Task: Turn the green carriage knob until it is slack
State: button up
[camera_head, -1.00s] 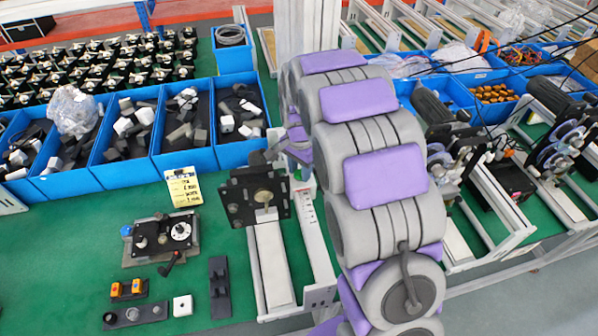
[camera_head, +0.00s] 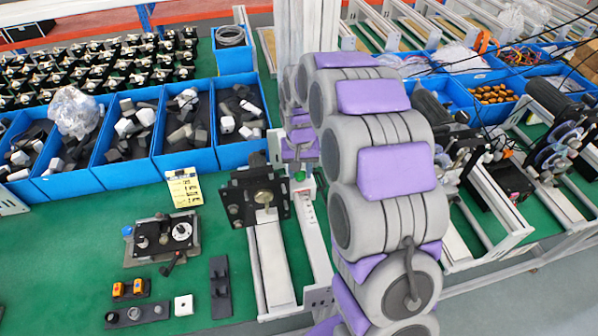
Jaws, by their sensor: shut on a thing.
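The green carriage knob (camera_head: 299,176) shows as a small spot of green on the rail stand, just right of the black square carriage plate (camera_head: 243,208). My gripper (camera_head: 299,165) points down onto it from above, at the end of my grey and purple arm. The gripper is shut on the knob. The fingertips are very small here, and my arm is close beside them on the right. How far the knob is turned, and whether it is tight or slack, cannot be seen.
Blue bins (camera_head: 190,128) with grey and white parts stand behind and left of the carriage. A yellow note card (camera_head: 184,187) and a dial device (camera_head: 162,238) are at left on the green mat. More rail stands (camera_head: 485,200) are at right.

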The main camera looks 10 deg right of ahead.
jog(key=n+p, duration=0.1)
jog(key=n, duration=0.3)
jog(key=o, duration=1)
jog(key=shift+o, duration=0.2)
jog(key=shift+d, duration=0.1)
